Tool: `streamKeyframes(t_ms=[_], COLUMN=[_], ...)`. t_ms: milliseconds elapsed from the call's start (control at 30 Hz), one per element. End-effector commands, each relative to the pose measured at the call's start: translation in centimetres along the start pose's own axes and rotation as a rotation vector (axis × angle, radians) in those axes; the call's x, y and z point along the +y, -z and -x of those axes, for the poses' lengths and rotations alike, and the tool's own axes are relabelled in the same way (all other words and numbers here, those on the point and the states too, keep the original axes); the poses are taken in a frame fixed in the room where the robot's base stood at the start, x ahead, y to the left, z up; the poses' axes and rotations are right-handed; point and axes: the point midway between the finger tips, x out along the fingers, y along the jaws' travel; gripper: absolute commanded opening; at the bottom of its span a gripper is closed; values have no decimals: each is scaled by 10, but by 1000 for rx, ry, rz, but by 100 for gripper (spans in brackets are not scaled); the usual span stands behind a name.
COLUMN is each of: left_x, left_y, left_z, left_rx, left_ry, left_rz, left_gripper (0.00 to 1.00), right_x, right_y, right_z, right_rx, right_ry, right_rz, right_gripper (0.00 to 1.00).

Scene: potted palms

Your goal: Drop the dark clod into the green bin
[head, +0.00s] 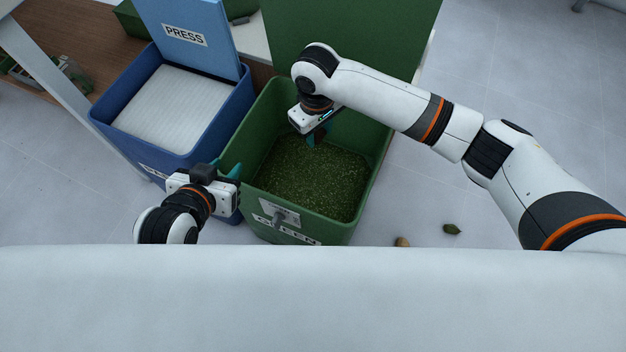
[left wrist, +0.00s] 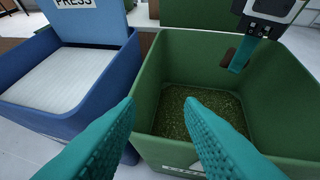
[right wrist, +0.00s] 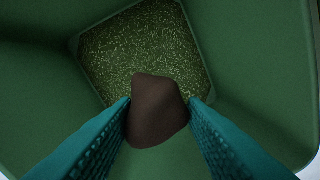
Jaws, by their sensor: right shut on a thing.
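The dark clod (right wrist: 156,112) is a brown lump between the teal fingers of my right gripper (right wrist: 158,110), which is shut on it. In the right wrist view the clod hangs over the inside of the green bin. The green bin (head: 262,199) stands open, with green clippings (head: 315,178) on its floor. My right gripper (head: 317,137) is inside or just above the bin's back part in the head view. My left gripper (head: 232,172) is at the bin's left rim; its fingers are apart and empty in the left wrist view (left wrist: 160,115).
A blue bin (head: 120,138) marked PRESS, holding a white stack (head: 185,105), stands left of the green bin. Its lid (head: 195,35) and the green lid (head: 350,35) are raised behind. A leaf (head: 452,229) and a tan bit (head: 402,242) lie on the floor.

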Motion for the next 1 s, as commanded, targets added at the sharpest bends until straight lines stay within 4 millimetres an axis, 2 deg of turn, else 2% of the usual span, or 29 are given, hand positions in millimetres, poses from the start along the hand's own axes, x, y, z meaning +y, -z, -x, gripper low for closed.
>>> streamKeyframes(t_ms=[267, 300, 433, 800, 1000], left_x=[0, 0, 0, 0, 4], left_y=[-1, -1, -1, 0, 29], left_z=[0, 0, 0, 1, 12], left_rx=[-7, -7, -6, 6, 181], left_ry=[1, 1, 0, 0, -10], left_rz=[0, 0, 0, 0, 3], left_gripper=[34, 34, 34, 34, 34], right_x=[0, 0, 0, 0, 0], right_y=[0, 0, 0, 0, 0], right_z=[0, 0, 0, 4, 26], right_rx=[0, 0, 0, -1, -2], right_ry=[0, 0, 0, 0, 0], right_rz=[0, 0, 0, 0, 0], right_gripper=[16, 42, 63, 64, 64])
